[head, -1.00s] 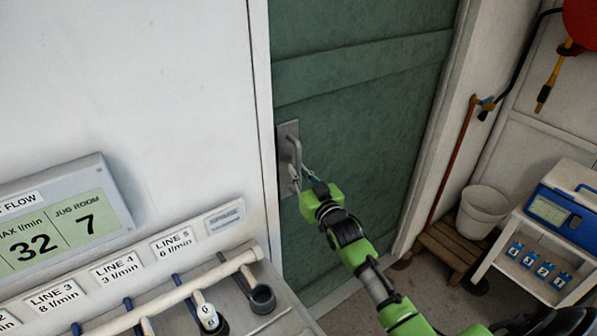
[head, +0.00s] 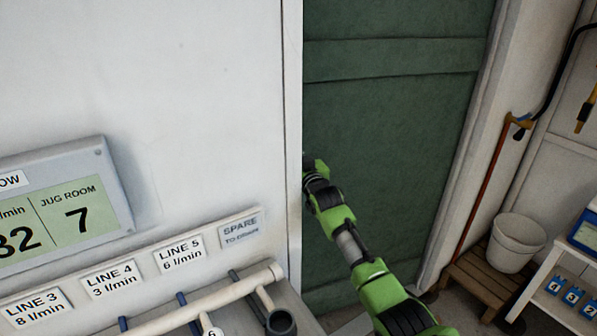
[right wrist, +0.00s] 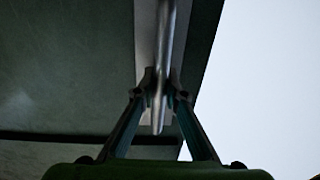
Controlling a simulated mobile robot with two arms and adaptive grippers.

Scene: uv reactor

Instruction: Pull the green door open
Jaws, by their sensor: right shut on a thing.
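The green door (head: 400,130) stands behind the white wall's edge in the head view, and its left edge is hidden there. In the right wrist view the metal door handle (right wrist: 166,45) runs up the middle in front of a pale plate on the green door (right wrist: 70,65). My right gripper (right wrist: 160,88) is shut on the handle's lower part, one finger on each side. A bright area lies right of the door's edge in the wrist view. My left gripper is not in view.
The white wall (head: 210,90) with a flow display (head: 70,215) and a pipe rack (head: 190,308) is close on the left. A white bucket (head: 516,243) on a wooden stool (head: 480,275) and a white shelf (head: 545,305) stand at right.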

